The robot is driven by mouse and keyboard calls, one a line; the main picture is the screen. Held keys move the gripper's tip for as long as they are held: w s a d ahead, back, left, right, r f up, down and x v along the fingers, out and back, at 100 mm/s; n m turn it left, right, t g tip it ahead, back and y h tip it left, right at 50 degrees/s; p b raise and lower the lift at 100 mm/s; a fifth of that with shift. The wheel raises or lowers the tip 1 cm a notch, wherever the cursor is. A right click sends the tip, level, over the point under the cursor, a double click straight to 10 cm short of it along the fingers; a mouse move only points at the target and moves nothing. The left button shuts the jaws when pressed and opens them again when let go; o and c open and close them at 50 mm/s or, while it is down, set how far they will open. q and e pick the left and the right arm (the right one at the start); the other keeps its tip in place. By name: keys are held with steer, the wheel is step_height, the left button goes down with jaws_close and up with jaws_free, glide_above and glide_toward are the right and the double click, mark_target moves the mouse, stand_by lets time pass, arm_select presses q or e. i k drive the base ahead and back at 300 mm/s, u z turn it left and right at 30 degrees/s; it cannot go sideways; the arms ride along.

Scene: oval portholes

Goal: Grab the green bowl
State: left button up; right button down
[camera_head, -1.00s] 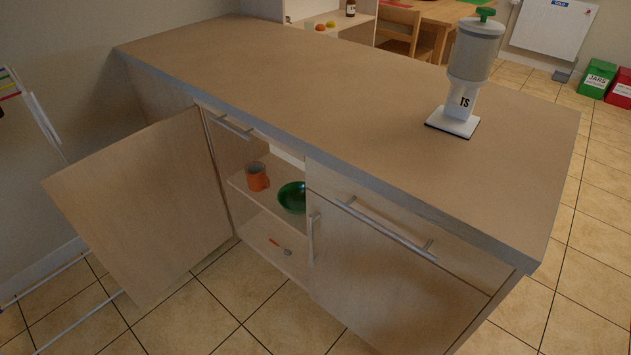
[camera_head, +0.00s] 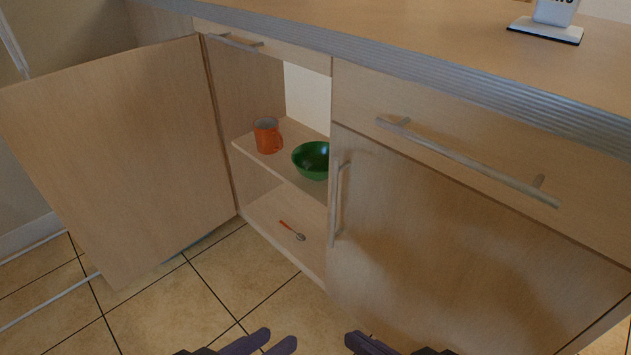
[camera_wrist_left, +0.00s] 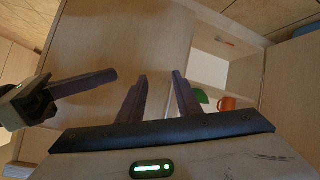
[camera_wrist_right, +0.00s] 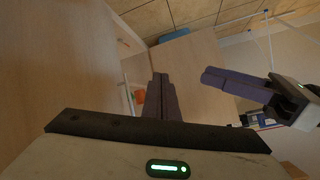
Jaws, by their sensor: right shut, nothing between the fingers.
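The green bowl (camera_head: 311,161) sits on the upper shelf inside the open cupboard, its right side hidden by the edge of the closed door. In the left wrist view the bowl (camera_wrist_left: 202,96) shows partly behind a finger. My left gripper (camera_head: 268,343) is at the bottom of the head view, in front of and well short of the cupboard; its fingers are apart and empty. My right gripper (camera_head: 360,343) is beside it to the right, shut and empty. In the right wrist view its fingers (camera_wrist_right: 162,92) are together. I cannot make out the bowl in that view.
An orange mug (camera_head: 267,136) stands left of the bowl. A red-handled utensil (camera_head: 292,230) lies on the cupboard floor. The open door (camera_head: 120,160) swings out left; the closed door (camera_head: 450,240) is right. The countertop (camera_head: 400,30) overhangs above.

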mark_target(310, 159)
steer(key=u, duration=0.1)
steer(key=k, duration=0.4)
steer(key=u, duration=1.8)
steer(key=i, duration=1)
steer(key=z, duration=0.9)
steer(key=i, duration=0.75)
steer(key=z, duration=0.85)
